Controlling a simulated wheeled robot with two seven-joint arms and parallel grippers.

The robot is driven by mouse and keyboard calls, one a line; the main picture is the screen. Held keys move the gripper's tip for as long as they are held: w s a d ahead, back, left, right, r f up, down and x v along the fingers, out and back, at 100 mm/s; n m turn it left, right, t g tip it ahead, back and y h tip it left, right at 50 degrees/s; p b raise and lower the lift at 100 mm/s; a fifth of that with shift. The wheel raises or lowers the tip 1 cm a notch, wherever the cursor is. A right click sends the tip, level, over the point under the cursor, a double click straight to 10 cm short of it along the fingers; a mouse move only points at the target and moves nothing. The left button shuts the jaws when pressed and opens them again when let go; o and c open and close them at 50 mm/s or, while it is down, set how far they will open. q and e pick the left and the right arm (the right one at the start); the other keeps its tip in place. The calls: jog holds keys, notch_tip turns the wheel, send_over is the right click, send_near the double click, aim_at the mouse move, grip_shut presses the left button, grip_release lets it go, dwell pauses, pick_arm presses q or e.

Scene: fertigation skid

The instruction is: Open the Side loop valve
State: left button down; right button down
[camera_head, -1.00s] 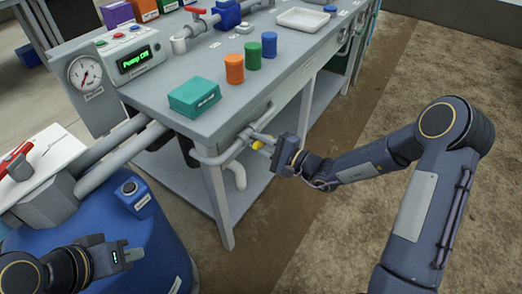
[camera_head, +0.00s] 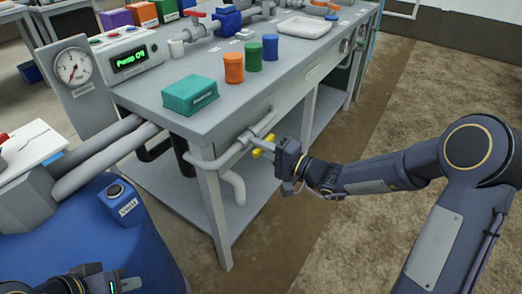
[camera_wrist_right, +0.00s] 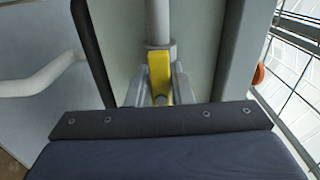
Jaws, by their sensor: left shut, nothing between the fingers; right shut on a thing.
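A valve with a yellow handle (camera_head: 258,152) sits on the grey pipe loop (camera_head: 222,156) at the near right side of the bench; I take it for the Side loop valve, though no label on it is readable. My right gripper (camera_head: 271,148) is shut on the yellow handle, which also shows between the fingers in the right wrist view (camera_wrist_right: 159,72). In that view the handle lies roughly in line with the grey pipe (camera_wrist_right: 158,22). The fingers hide part of the valve. My left gripper (camera_head: 118,283) is shut and empty, low at the left above a blue drum.
The grey bench (camera_head: 225,110) carries a teal box (camera_head: 190,95), orange, green and blue cups, and a red-handled valve (camera_head: 195,14). A gauge (camera_head: 72,67) and a pump display (camera_head: 130,60) stand at its left end. The floor to the right is clear.

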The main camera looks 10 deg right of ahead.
jog(key=shift+f, duration=0.1)
jog(key=c, duration=1.4)
grip_release()
jog(key=shift+o, duration=0.2)
jog(key=shift+d, duration=0.1)
jog(key=p+v, duration=0.1)
jog(key=v, duration=0.6)
jog(key=shift+s+d+p, duration=0.2)
jog(key=shift+s+p, duration=0.1)
jog(key=shift+s, duration=0.05)
